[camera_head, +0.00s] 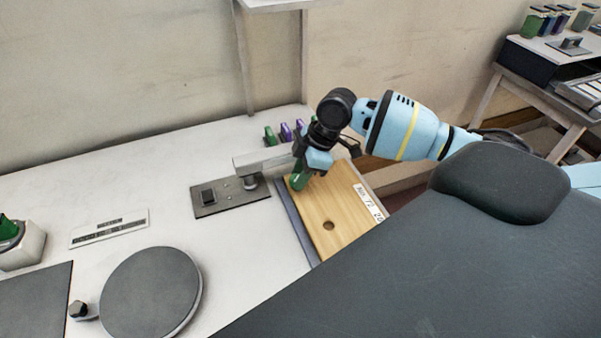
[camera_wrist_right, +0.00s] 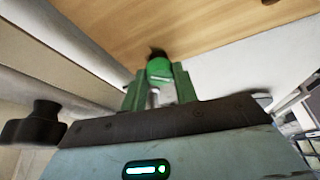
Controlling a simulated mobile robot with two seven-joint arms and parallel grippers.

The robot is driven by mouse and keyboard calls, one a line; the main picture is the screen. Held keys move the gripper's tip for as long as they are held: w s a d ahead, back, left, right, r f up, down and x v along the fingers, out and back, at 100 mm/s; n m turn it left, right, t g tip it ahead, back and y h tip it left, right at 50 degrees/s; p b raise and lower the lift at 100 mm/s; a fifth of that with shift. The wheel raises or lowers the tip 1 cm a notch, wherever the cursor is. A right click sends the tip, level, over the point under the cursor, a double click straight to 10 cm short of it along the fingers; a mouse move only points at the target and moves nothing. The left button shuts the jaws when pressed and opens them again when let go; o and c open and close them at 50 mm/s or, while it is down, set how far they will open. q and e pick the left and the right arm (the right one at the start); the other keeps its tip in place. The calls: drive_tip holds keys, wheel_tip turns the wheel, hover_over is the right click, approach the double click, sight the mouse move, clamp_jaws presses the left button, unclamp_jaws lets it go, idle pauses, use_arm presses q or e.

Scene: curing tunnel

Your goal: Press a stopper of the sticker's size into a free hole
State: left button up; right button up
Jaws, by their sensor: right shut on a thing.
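A wooden board (camera_head: 335,207) lies at the table's right edge, with a round hole (camera_head: 328,226) open near its front. A white sticker (camera_head: 370,203) with dark writing is on its right side; the writing is too small to read surely. My right gripper (camera_head: 302,176) is over the board's far left part, shut on a green stopper (camera_wrist_right: 159,69). In the right wrist view the stopper's far end meets a dark spot on the wood; I cannot tell whether it is in a hole. My left gripper is not in view.
Several green and purple pieces (camera_head: 286,131) stand in a row behind the board. A grey plate with a metal arm (camera_head: 230,195) is left of it. A round dark disc (camera_head: 150,293) and a label strip (camera_head: 110,228) are further left. Bare white table lies between.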

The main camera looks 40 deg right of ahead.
drive_tip(key=shift+f, duration=0.8)
idle(0.6)
drive_tip(key=o, duration=1)
drive_tip(key=shift+s, duration=0.1)
drive_tip(key=o, duration=0.4)
drive_tip(key=shift+f, duration=0.1)
drive_tip(key=shift+s, duration=0.1)
